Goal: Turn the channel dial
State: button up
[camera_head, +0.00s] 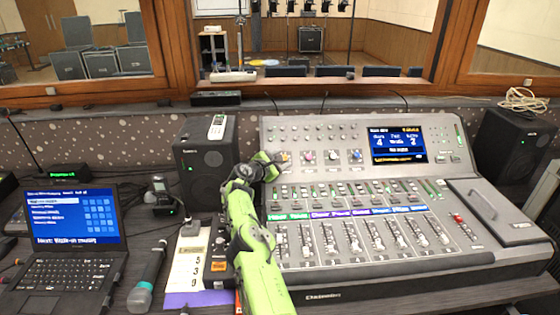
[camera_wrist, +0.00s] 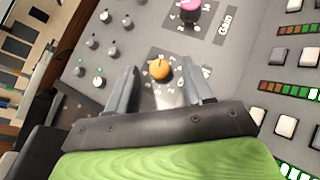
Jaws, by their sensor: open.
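The sound console (camera_head: 390,262) carries a row of coloured dials on its sloped upper panel. An orange dial (camera_wrist: 159,69) with a printed scale around it lies between my two fingertips in the wrist view. A pink dial (camera_wrist: 188,10) with the label "Gain" next to it is at the top of that view. In the head view the pink dial (camera_head: 308,155) and a blue dial (camera_head: 333,155) show right of my gripper (camera_head: 277,160). My gripper (camera_wrist: 159,70) is open, its fingers apart on either side of the orange dial; contact cannot be told. The orange dial's label is unreadable.
Small grey knobs (camera_wrist: 112,49) lie left of the orange dial, and lit button rows (camera_wrist: 284,128) lie right. A speaker (camera_head: 207,165) stands close left of my arm. A laptop (camera_head: 75,225) is at left. The console's screen (camera_head: 397,144) is at upper right.

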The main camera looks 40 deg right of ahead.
jog(key=shift+a+r, duration=0.25)
jog(key=shift+a, duration=0.2)
jog(key=p+v, duration=0.2)
jog(key=v, duration=1.2)
jog(key=shift+a, duration=0.35)
jog(key=shift+s, duration=0.15)
